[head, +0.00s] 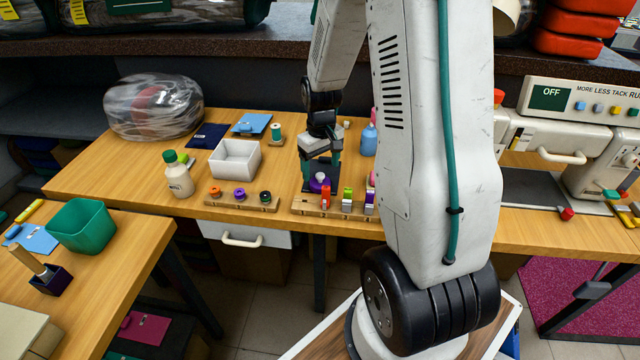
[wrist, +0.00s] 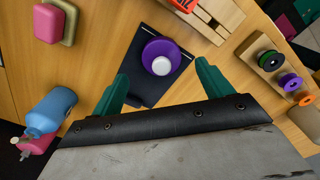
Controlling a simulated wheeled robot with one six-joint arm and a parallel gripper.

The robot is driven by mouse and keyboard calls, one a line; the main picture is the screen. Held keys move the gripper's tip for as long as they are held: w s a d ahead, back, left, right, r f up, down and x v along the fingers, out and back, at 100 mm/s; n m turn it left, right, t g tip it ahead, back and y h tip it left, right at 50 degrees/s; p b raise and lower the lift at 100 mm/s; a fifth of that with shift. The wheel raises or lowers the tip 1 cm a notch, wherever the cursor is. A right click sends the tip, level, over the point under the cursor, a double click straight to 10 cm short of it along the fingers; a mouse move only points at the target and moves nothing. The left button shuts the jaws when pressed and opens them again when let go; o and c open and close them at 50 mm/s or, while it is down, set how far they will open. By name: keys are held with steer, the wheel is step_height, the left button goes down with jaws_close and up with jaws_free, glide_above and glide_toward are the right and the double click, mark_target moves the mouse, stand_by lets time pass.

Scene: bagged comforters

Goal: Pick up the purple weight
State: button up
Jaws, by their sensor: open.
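The purple weight (wrist: 161,59) is a round purple disc with a white knob on top. In the wrist view it sits on a dark mat (wrist: 139,89) on the wooden table. My gripper (wrist: 162,82) has its two green fingers spread, one to each side just short of the weight, with nothing between them. In the head view my gripper (head: 320,172) is over the table, and the purple weight (head: 319,184) shows partly, low between the fingers. I cannot tell whether the fingers touch the mat.
A wooden rack (head: 335,208) with coloured pieces stands just in front of the weight. Another rack (head: 240,203) with small spools is to its left, near a white bin (head: 235,159) and a white bottle (head: 178,175). A blue bottle (head: 368,140) stands to the right.

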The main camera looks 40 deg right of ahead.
mark_target(320, 174)
step_height(320, 174, down, 4)
steer(key=shift+a+f, duration=0.1)
steer(key=shift+f, duration=0.15)
steer(key=c, duration=1.2)
step_height(320, 174, up, 10)
steer(key=shift+r, duration=0.1)
